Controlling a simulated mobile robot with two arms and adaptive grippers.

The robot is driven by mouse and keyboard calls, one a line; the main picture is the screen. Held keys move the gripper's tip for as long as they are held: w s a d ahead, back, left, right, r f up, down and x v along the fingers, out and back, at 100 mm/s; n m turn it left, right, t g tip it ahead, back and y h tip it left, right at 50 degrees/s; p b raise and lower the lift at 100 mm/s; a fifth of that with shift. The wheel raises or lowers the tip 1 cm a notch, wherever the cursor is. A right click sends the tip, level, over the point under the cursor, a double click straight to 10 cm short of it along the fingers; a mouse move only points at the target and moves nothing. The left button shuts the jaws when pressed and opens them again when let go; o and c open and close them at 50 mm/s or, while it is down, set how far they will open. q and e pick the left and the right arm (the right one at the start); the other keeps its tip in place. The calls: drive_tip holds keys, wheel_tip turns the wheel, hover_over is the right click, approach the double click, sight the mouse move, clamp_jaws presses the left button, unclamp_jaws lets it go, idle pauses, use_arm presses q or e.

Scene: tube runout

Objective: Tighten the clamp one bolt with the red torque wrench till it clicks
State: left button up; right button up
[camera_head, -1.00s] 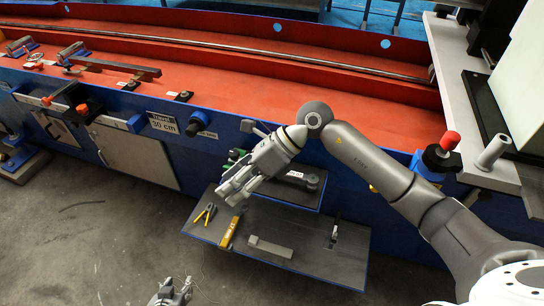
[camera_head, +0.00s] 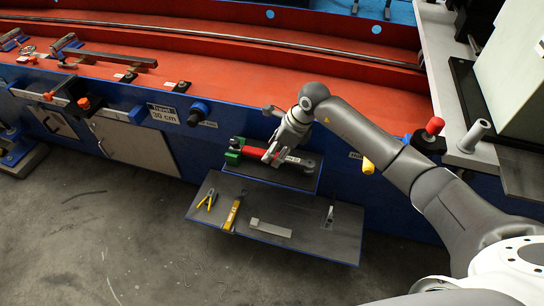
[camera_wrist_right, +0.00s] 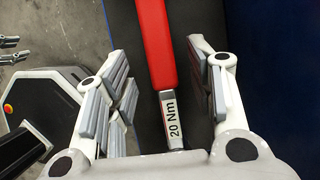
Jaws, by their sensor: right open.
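In the right wrist view the red grip (camera_wrist_right: 157,45) and the "20 Nm" label (camera_wrist_right: 174,118) lie between the spread fingers (camera_wrist_right: 160,100), with gaps at both sides. My left gripper is outside the head view; grey finger-like parts (camera_wrist_right: 12,48) at the wrist view's upper left may be it. I cannot tell which fitting carries the clamp one bolt.
A dark lower shelf (camera_head: 330,245) holds yellow pliers (camera_head: 207,199), a yellow tool (camera_head: 232,214) and a grey bar (camera_head: 270,228). The blue bench side (camera_head: 225,120) rises behind. Red-and-black fittings (camera_head: 84,103) sit along its left edge. Open floor lies at the front left.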

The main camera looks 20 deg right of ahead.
drive_tip(key=x, duration=0.3)
drive_tip(key=shift+w+f, duration=0.1)
drive_tip(key=shift+w, duration=0.05)
drive_tip(key=shift+c, duration=0.2)
clamp_jaws()
